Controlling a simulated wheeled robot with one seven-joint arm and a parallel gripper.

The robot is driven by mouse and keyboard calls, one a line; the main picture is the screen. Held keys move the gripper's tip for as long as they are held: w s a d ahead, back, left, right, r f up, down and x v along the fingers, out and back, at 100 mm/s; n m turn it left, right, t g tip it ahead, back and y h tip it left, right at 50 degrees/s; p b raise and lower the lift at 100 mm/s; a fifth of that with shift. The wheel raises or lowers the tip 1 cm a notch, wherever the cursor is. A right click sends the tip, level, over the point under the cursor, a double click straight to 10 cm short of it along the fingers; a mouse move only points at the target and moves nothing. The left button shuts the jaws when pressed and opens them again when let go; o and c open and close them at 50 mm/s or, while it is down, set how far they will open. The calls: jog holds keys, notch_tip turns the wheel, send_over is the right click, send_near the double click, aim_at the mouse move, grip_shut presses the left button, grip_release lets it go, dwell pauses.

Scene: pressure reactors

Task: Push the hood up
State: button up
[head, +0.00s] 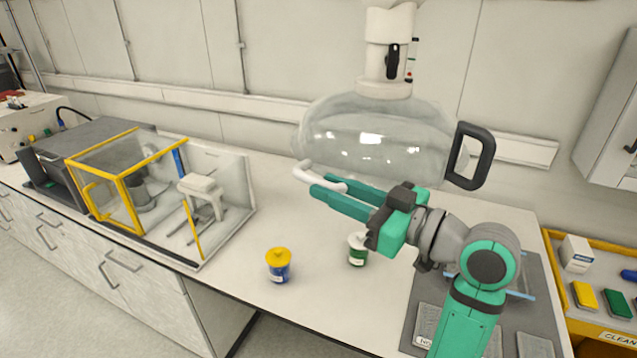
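The hood is a clear glass dome (375,135) hanging above the bench from a white column (389,50). A black loop handle (471,157) is on its right side. A pale curved bar handle (308,175) shows at its lower front left. My gripper (322,185) has two green fingers reaching left under the dome's front edge, at the pale bar. The bar's right end meets or passes between the fingers. I cannot tell whether they are closed on it.
A blue jar with yellow lid (279,266) and a green jar with white lid (357,250) stand on the bench (225,255). A clear yellow-framed enclosure (128,207) is at left. A yellow bin (570,318) is at right. Bench between enclosure and jars is clear.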

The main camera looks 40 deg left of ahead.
jog(key=shift+a, duration=1.65)
